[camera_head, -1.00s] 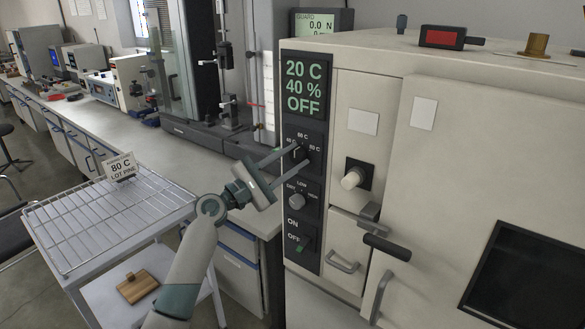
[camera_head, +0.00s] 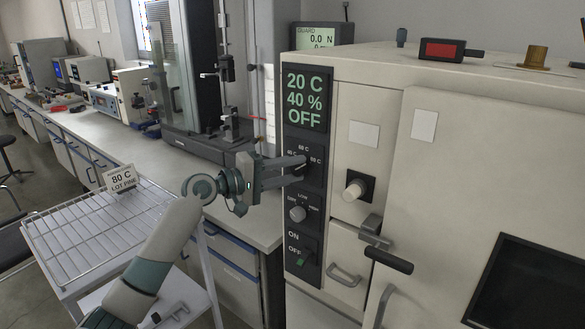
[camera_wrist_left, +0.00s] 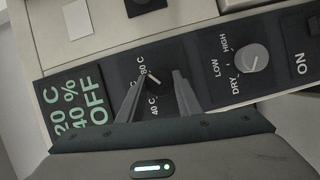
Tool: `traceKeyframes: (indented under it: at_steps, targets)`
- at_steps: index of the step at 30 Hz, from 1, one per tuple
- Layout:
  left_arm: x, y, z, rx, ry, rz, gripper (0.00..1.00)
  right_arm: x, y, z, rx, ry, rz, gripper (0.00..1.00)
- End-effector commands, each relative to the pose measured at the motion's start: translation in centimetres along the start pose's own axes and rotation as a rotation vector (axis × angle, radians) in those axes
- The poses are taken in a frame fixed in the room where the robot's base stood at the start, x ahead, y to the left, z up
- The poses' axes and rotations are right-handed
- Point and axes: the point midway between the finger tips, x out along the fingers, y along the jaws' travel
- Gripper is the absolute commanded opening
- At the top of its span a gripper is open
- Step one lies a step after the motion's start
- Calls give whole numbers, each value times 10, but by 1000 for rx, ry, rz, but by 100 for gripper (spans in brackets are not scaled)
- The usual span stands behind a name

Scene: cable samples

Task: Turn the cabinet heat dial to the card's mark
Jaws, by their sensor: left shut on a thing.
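The card (camera_head: 121,178) stands on the wire rack at left and reads 80 C, LOT PINE. The heat dial is the upper dial on the cabinet's dark panel, with 40 C, 60 C and 80 C marks around it. In the head view my left gripper (camera_head: 302,167) covers most of it. My left gripper is shut on the heat dial, its fingers reaching in from the left. In the left wrist view the dial (camera_wrist_left: 155,84) shows between the fingers, near the 80 C label. I cannot tell exactly where its pointer stands. My right gripper is out of view.
The display (camera_head: 305,101) reads 20 C, 40 %, OFF. The wire rack (camera_head: 62,252) is at left.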

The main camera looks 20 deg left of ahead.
Motion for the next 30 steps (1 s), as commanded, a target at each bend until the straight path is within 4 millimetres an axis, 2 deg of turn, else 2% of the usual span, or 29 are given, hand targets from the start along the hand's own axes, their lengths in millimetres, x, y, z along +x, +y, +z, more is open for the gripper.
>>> traceKeyframes:
  at_steps: [2, 9, 23, 24, 26, 30]
  targets:
    - [0, 1, 0, 42, -2, -20, 9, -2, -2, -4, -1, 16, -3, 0]
    - [0, 0, 1, 120, -2, -52, 9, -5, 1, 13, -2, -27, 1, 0]
    - [0, -2, 1, 138, -3, -61, 9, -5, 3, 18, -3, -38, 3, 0]
    - [0, -2, 1, 138, -3, -61, 36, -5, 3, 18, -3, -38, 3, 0]
    - [0, -2, 1, 138, -3, -60, 50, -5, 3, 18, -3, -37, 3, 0]
    - [0, -1, 1, 137, -2, -59, 50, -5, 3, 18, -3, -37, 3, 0]
